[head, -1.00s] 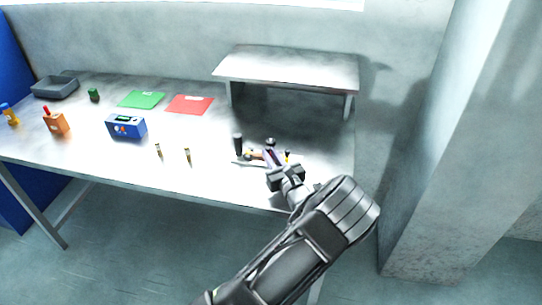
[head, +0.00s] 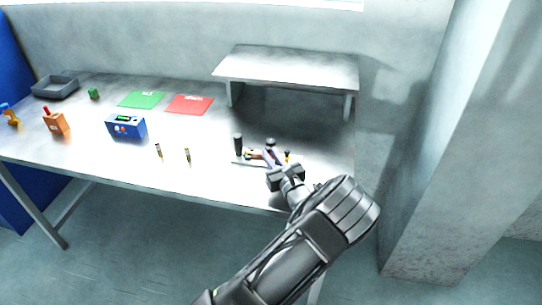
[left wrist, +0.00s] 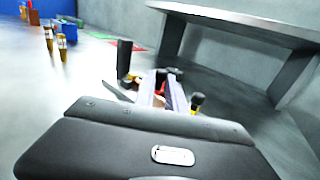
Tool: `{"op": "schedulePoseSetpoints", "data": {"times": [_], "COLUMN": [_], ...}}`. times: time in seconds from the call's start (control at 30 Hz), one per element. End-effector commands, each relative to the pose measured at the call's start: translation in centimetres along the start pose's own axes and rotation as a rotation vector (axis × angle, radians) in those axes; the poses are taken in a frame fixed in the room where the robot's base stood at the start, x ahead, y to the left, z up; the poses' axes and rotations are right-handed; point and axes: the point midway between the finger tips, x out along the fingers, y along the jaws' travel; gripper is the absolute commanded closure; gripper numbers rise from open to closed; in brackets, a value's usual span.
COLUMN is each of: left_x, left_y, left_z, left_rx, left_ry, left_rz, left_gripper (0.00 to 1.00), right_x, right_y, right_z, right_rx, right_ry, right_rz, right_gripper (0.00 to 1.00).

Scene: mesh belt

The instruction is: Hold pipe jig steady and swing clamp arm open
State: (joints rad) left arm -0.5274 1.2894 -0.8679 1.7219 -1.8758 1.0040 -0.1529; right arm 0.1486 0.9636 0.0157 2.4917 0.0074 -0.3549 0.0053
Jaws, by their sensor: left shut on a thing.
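The pipe jig (head: 240,162) is a small pale plate near the table's right front. It carries a tall black post (head: 238,143), a short copper-coloured pipe (head: 255,154) and a small yellow-and-black piece (head: 287,157). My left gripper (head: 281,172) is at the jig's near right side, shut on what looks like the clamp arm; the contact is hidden. In the left wrist view the black post (left wrist: 124,60) stands beyond the gripper body. My right gripper is not in view.
A raised metal shelf (head: 290,68) stands behind the jig. Two small brass pieces (head: 187,156), a blue box (head: 126,126), an orange bottle (head: 56,122), green (head: 141,99) and red (head: 189,105) mats and a grey tray (head: 55,88) lie left. The table's front edge is close.

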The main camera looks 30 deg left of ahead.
Motion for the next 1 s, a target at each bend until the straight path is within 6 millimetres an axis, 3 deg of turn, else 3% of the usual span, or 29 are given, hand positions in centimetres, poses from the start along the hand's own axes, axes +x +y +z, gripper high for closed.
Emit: {"op": "schedulePoseSetpoints", "data": {"times": [0.03,0.07,0.37,0.73,1.0], "left_x": [0.0,0.0,0.0,-0.5,-4.3], "left_y": [0.0,0.0,0.0,-0.1,-0.1], "left_z": [0.0,0.0,0.0,0.0,0.0], "left_rx": [0.000,0.000,0.000,-0.001,-0.001], "left_ry": [0.000,0.000,0.000,0.000,0.001], "left_rz": [0.000,0.000,0.000,-0.001,-0.003], "left_gripper": [1.00,0.84,0.59,0.59,0.59], "right_x": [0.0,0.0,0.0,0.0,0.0], "right_y": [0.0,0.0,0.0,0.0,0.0], "right_z": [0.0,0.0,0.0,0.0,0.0], "right_rx": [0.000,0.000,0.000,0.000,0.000], "right_ry": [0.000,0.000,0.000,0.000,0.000], "right_rz": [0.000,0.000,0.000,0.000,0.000], "right_gripper": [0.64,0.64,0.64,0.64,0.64]}}
